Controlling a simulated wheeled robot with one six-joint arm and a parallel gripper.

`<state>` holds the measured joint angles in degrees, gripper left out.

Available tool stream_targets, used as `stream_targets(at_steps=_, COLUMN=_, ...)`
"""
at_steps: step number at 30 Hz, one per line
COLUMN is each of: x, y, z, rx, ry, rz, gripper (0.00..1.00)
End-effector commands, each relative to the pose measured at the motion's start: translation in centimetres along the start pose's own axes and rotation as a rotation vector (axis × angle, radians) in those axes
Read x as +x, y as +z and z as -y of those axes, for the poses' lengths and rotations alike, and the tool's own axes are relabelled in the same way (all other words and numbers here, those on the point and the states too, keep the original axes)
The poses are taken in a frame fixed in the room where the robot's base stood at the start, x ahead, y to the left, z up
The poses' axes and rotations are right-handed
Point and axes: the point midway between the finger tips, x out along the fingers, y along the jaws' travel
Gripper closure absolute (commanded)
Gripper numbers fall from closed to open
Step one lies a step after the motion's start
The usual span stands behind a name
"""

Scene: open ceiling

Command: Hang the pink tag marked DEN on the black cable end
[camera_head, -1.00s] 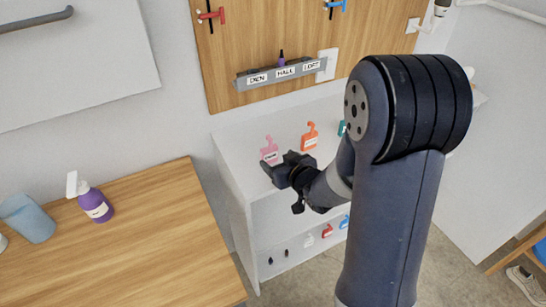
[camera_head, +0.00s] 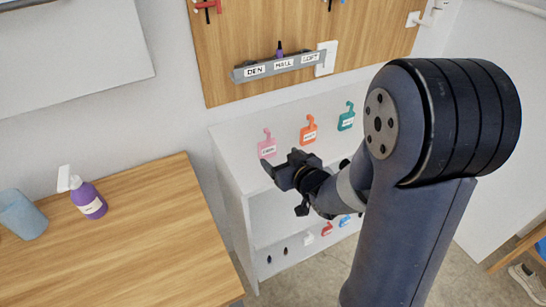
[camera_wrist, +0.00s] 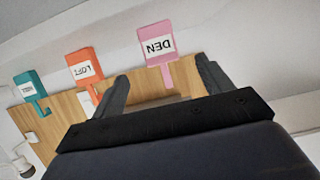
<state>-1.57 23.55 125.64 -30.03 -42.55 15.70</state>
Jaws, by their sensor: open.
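The pink tag (camera_head: 267,146) stands upright on top of the white shelf unit, its hook at the upper end. In the wrist view the pink tag (camera_wrist: 156,48) reads DEN, upside down, and lies between the fingertips as seen, apart from both. My gripper (camera_head: 278,166) is open and empty, just below and right of the tag in the head view; its two fingers also show in the wrist view (camera_wrist: 164,80). The label rail (camera_head: 278,66) on the wooden board reads DEN, HALL and LOFT. I cannot make out the black cable end for certain.
An orange tag (camera_head: 308,132) and a teal tag (camera_head: 346,118) stand to the right of the pink one. The white shelf unit (camera_head: 236,200) has small tags lower down. A purple spray bottle (camera_head: 90,200) and blue cup (camera_head: 20,213) stand on the wooden table (camera_head: 150,235).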

Motion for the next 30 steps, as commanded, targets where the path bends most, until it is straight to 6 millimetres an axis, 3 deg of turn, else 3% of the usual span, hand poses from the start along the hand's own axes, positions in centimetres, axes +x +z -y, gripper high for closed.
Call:
stream_targets(at_steps=2, x=0.7, y=1.0, z=0.2, rx=0.000, ry=-0.001, rz=-0.024, gripper=0.25)
stream_targets(at_steps=15, x=5.5, y=0.1, z=0.3, rx=0.000, ry=-0.003, rz=-0.038, gripper=0.25)
stream_targets(at_steps=23, x=6.9, y=0.0, z=0.3, rx=0.001, ry=-0.002, rz=-0.038, gripper=0.25)
stream_targets(at_steps=30, x=9.7, y=-0.3, z=0.2, rx=0.001, ry=-0.002, rz=-0.038, gripper=0.25)
